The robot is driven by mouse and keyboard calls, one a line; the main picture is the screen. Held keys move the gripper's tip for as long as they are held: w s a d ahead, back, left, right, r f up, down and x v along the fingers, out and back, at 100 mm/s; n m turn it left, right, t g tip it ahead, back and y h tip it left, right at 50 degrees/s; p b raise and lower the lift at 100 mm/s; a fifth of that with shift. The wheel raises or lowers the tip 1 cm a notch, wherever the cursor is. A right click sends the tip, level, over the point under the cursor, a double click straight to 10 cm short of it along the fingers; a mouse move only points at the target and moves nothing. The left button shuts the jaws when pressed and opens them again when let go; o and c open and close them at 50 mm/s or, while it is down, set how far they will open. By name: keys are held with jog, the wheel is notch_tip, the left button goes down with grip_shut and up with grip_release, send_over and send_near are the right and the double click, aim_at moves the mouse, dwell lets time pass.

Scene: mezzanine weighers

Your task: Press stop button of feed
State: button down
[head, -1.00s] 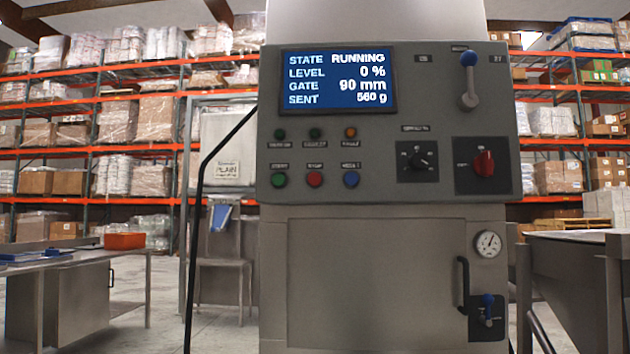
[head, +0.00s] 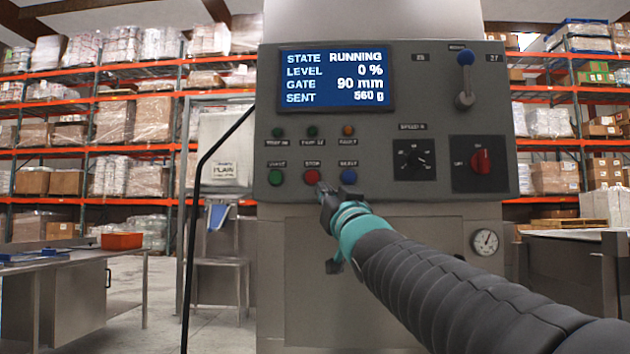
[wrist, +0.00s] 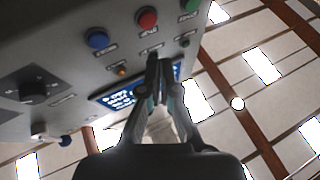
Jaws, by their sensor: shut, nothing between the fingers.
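The grey control panel (head: 430,110) faces me, with a blue screen (head: 336,78) reading STATE RUNNING, LEVEL 0 %, GATE 90 mm, SENT 560 g. The red stop button (head: 312,177) sits between a green button (head: 275,177) and a blue button (head: 348,176). My gripper (head: 322,188) is shut and empty, its tips just below and right of the red button in the head view; contact cannot be told there. In the wrist view the red button (wrist: 147,18) lies above my shut fingertips (wrist: 159,62), apart from them in the picture.
The panel also carries indicator lamps, a speed dial (head: 414,159), a red rotary switch (head: 481,161) and a blue-knobbed lever (head: 465,75). A black bent rod (head: 200,190) stands at the left. A steel table (head: 75,262) with an orange bin (head: 122,240) is further left.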

aim_at(313, 177)
jog(key=a+r+n+y, duration=0.1)
jog(key=r, duration=0.1)
jog(key=a+r+n+y, duration=0.1)
jog(key=a+r+y, duration=0.1)
jog(key=shift+s+a+r, duration=0.1)
jog(key=shift+w+d+p, duration=0.2)
jog(key=shift+w+p, duration=2.3)
jog(key=shift+w, duration=1.9)
jog(key=shift+w, duration=0.1)
jog(key=shift+w, duration=0.3)
